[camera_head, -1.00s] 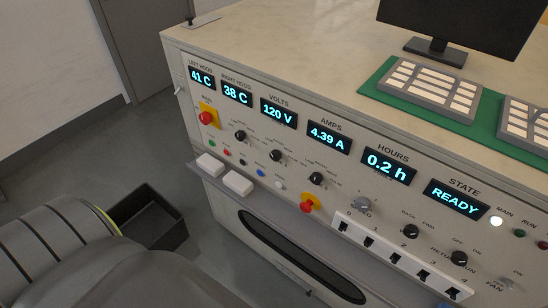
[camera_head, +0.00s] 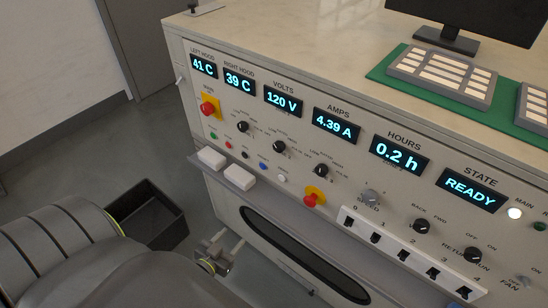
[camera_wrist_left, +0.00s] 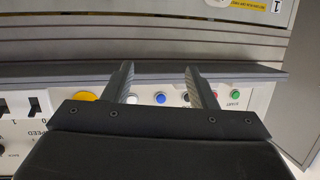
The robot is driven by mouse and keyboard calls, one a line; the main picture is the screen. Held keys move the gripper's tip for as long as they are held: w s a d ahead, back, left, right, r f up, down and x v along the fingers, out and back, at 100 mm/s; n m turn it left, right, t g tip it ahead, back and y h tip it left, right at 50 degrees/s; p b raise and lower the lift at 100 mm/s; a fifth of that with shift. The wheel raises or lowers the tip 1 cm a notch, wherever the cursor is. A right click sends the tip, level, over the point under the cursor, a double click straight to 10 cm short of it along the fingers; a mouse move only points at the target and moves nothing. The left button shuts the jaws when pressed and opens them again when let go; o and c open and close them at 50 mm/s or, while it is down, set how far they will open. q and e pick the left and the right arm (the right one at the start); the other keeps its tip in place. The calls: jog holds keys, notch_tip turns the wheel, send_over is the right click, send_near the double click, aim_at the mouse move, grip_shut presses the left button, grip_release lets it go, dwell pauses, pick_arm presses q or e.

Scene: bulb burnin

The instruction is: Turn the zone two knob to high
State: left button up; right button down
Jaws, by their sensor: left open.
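Three black rotary knobs sit in a slanting row on the panel in the head view: a left one (camera_head: 243,127), a middle one (camera_head: 279,147) and a right one (camera_head: 320,170). Their labels are too small to read, so I cannot tell for sure which is zone two. My left gripper (camera_head: 226,249) is open and empty, low in front of the panel, below the ledge and well apart from the knobs. In the left wrist view its two fingers (camera_wrist_left: 158,72) stand apart with the ledge beyond them. My right gripper is not in view.
A grey ledge (camera_head: 203,168) with two white blocks juts out below several coloured buttons. A red stop button on yellow (camera_head: 314,196) is right of the buttons. A white switch strip (camera_head: 412,258) is at lower right. A black bin (camera_head: 150,217) stands on the floor.

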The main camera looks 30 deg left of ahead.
pick_arm(q)
notch_tip(320, 180, up, 11)
jog(key=w+d+t+h+b, duration=0.1)
jog(key=w+t, duration=0.2)
jog(key=t, duration=0.1)
jog(key=m+t+h, duration=0.2)
jog(key=t, duration=0.2)
send_near(277, 149)
jog(key=p+x, duration=0.3)
jog(key=x, duration=0.4)
jog(key=shift+w+r+p, duration=0.1)
jog(key=shift+r+p, duration=0.2)
jog(key=shift+p, duration=0.1)
jog(key=shift+w+r+g, duration=0.2)
jog(key=shift+w+g, duration=0.1)
jog(key=shift+w, duration=0.35)
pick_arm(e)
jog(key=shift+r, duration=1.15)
pick_arm(q)
jog(key=shift+c, duration=0.3)
jog(key=c, duration=0.9)
